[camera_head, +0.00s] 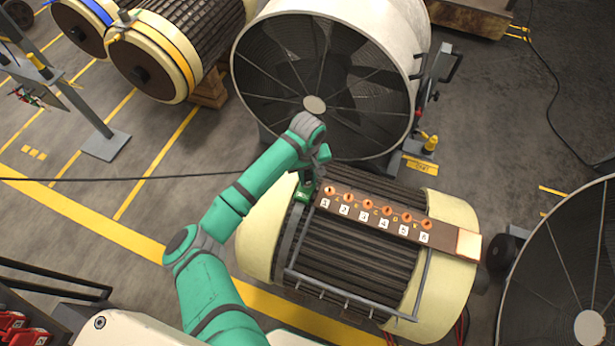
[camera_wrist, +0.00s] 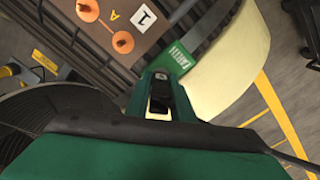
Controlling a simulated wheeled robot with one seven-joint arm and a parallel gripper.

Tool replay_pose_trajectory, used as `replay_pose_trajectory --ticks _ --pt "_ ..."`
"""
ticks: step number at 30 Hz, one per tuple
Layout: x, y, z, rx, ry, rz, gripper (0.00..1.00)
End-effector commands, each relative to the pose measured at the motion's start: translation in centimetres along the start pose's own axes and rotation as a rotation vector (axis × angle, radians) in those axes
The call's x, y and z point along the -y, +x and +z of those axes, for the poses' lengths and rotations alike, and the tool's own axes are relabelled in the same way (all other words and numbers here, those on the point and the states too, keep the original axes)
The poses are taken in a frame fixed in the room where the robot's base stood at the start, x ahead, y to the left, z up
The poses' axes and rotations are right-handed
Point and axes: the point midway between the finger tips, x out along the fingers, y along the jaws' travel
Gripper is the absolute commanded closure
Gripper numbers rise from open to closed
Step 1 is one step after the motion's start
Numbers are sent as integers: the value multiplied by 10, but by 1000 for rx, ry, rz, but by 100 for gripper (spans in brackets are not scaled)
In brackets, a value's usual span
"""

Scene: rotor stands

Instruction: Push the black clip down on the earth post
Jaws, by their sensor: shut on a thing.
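My gripper (camera_head: 318,172) is at the upper left end of the terminal board on the rotor, just above the green earth tag (camera_head: 303,193). In the wrist view my gripper (camera_wrist: 162,88) is shut on the small black clip (camera_wrist: 159,98). The green tag lettered EARTH (camera_wrist: 180,57) lies just beyond the fingertips. The earth post itself is hidden under my gripper and the clip, so I cannot tell how far down the clip sits. In the head view the clip is too small to make out.
The brown terminal board (camera_head: 378,216) carries a row of orange posts with numbered labels, close to my gripper's right. The rotor (camera_head: 340,250) has cream end rings. A large caged fan (camera_head: 330,90) stands right behind. Open floor lies to the left.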

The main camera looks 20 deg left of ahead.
Motion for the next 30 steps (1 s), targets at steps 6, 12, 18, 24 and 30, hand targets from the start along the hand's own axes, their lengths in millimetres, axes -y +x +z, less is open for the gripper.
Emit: replay_pose_trajectory --ticks 6,12,18,24,30 --pt "0 3 0 0 0 0 100" --pt "0 6 0 0 0 0 100" --pt "0 6 0 0 0 0 57" --pt "0 6 0 0 0 0 57" --pt "0 -5 -1 -2 2 0 57"
